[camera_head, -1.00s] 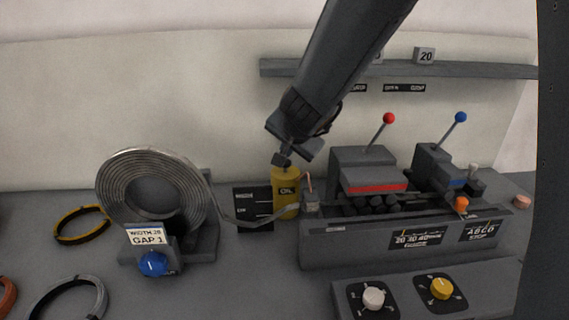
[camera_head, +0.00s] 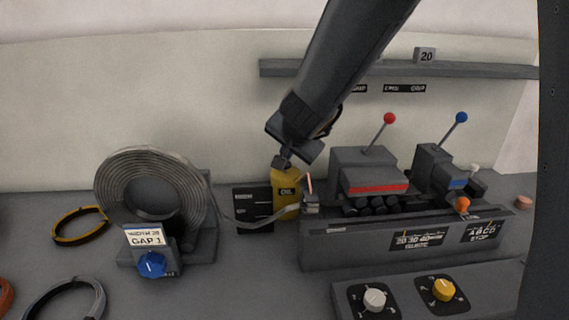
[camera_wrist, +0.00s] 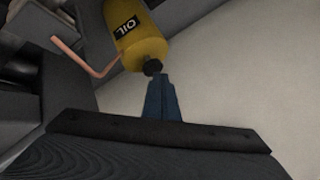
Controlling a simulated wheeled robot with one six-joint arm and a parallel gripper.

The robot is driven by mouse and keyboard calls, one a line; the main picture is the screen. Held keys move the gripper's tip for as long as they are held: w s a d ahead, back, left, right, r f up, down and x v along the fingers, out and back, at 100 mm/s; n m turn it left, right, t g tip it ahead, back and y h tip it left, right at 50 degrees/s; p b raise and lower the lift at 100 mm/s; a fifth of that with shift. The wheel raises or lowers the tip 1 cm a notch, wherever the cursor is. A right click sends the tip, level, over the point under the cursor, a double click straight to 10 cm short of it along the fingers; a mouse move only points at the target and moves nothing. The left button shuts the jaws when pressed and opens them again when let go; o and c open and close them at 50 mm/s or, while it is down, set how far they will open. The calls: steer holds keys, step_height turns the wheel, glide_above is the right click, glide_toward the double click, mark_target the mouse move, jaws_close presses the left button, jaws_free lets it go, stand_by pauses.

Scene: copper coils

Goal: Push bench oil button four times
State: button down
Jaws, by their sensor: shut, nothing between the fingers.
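The yellow oil can (camera_head: 285,192) labelled OIL stands on the bench behind the coil strip, left of the grey machine. In the wrist view the can (camera_wrist: 141,45) has a dark round button (camera_wrist: 152,67) at its top end. My gripper (camera_head: 283,161) is above the can with its fingers pointing down at the top. In the wrist view my gripper (camera_wrist: 160,82) is shut and empty, its blue fingertips at or very near the button. I cannot tell whether they touch it. In the head view the button is hidden by the fingers.
A copper-coloured bent tube (camera_wrist: 90,60) runs beside the can. A large metal coil (camera_head: 150,195) with a blue knob (camera_head: 152,264) stands left. The machine (camera_head: 400,235) with red and blue levers is right. A wall shelf (camera_head: 400,69) is behind my arm.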

mark_target(286, 165)
steer(key=shift+f+b, duration=0.5)
steer(key=shift+f, duration=0.1)
stand_by(0.4)
stand_by(0.3)
steer(key=shift+r+p, duration=1.35)
steer(key=shift+p, duration=0.1)
step_height(286, 165, up, 5)
steer(key=p, duration=0.5)
stand_by(2.0)
